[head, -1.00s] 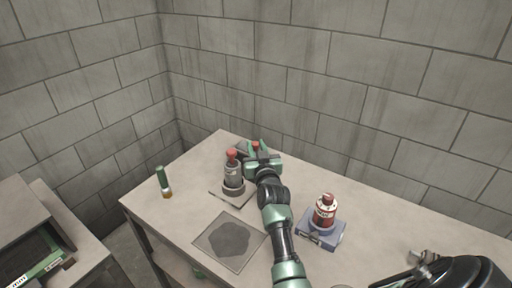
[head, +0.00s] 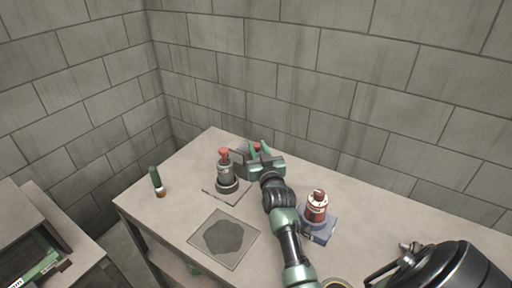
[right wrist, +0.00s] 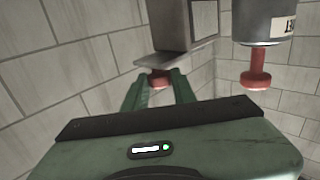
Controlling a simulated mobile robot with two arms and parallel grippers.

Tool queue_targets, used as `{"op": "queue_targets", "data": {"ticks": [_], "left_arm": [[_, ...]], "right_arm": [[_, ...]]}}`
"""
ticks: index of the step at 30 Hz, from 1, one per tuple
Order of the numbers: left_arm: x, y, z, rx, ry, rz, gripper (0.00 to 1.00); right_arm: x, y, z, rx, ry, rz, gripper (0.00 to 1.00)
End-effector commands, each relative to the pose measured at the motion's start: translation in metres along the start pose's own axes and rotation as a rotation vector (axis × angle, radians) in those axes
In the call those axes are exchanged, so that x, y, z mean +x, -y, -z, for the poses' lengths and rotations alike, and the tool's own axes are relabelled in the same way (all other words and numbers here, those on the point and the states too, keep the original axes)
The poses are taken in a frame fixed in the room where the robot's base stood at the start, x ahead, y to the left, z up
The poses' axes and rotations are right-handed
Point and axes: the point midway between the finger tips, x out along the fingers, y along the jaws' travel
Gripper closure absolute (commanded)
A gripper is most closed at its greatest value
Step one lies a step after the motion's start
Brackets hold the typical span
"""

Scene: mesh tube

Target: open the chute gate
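A grey box-like fitting with a small red knob shows at the top of the right wrist view (right wrist: 160,78); I take it for the chute gate, but cannot be sure. The same red knob (head: 257,146) shows in the head view at the back of the table. My right gripper (head: 260,153) reaches it there, its two green fingers apart on either side of the knob. In the right wrist view the knob lies between the fingertips; whether they touch it is unclear. My left gripper is not in view.
A grey cylinder with a red top (head: 227,174) stands on a plate just left of my gripper. A red bottle (head: 316,206) stands on a blue base (head: 322,232). A green-and-orange tube (head: 156,181) and a dark-patched mat (head: 224,238) are at left. Block walls close the back.

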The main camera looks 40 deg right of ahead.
Motion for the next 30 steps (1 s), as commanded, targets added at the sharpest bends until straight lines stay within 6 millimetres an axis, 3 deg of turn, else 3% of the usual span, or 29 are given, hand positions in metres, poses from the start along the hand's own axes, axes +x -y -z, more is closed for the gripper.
{"op": "queue_targets", "data": {"ticks": [1,3,14,24,30], "left_arm": [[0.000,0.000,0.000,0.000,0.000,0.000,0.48],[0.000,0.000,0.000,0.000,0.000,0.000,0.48],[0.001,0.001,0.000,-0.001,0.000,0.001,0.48],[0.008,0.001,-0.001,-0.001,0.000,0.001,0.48],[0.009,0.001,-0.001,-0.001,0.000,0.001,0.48]], "right_arm": [[0.000,0.001,0.001,0.000,-0.003,0.000,0.63],[0.000,0.001,0.001,0.000,-0.002,0.000,0.52],[-0.005,0.001,-0.001,0.000,0.000,0.000,0.52],[-0.060,0.001,-0.002,0.000,-0.001,0.001,0.52],[-0.077,0.000,0.000,0.001,-0.002,0.001,0.52]]}}
